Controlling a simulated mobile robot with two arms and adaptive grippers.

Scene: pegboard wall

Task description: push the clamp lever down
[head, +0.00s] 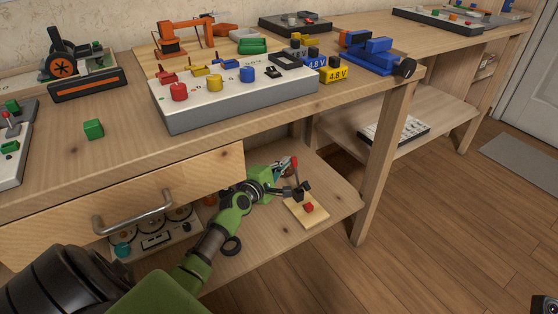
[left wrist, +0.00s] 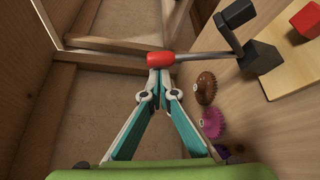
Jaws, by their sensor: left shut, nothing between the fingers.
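The clamp stands on a small wooden base (head: 312,217) on the lower shelf, with a black body (left wrist: 261,56) and a red block (head: 308,207) on the base. Its metal lever (left wrist: 205,55) ends in a red grip (left wrist: 160,65); in the head view the lever points up from the body. My left gripper (left wrist: 160,77) is shut and empty, its fingertips right at the red grip. I cannot tell whether they touch it. In the head view my left gripper (head: 288,164) is beside the upper part of the lever.
The workbench top and a drawer with a metal handle (head: 132,212) overhang my left arm. A table leg (head: 382,165) stands right of the clamp. Brown (left wrist: 206,88) and pink (left wrist: 213,123) round pieces lie near the clamp.

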